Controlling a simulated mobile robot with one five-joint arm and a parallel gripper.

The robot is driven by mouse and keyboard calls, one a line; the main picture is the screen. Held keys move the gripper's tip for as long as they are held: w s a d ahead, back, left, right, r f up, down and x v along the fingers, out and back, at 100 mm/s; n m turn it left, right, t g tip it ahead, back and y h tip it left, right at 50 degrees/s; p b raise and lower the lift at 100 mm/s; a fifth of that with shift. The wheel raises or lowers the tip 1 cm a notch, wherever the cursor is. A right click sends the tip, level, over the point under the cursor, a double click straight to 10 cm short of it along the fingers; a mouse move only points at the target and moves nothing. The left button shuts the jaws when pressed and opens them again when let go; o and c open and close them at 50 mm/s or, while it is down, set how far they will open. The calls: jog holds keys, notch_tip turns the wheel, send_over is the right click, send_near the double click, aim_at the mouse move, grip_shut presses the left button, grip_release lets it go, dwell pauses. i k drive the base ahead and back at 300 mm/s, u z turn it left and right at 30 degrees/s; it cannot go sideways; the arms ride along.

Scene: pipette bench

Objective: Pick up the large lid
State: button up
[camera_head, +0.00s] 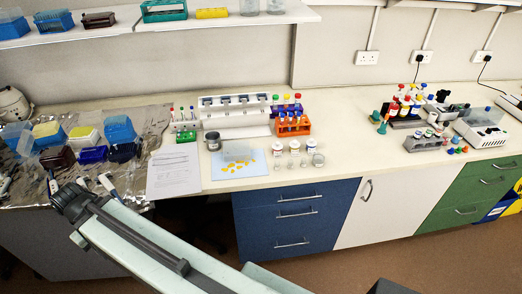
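I cannot make out for sure which thing is the large lid. Small jars with pale tops stand on the bench in the middle, among them one jar (278,149) at the left of the group and a wider clear one (318,159) at its right front. My arm reaches from the bottom edge up to the left. Its dark ribbed end (70,201) is over the front left of the bench, well to the left of the jars. No separate fingertips show there, so I cannot tell whether it is open or shut, and I see nothing held.
A blue mat (225,173) with yellow pieces lies left of the jars. An orange tube rack (293,124) stands behind them. Pipette-tip boxes (119,130) crowd the foil-covered left side. A shelf (225,21) overhangs the back.

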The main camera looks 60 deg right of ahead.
aim_at(233, 151)
jog(key=z, duration=0.2)
jog(key=i, duration=1)
jog(key=u, duration=0.1)
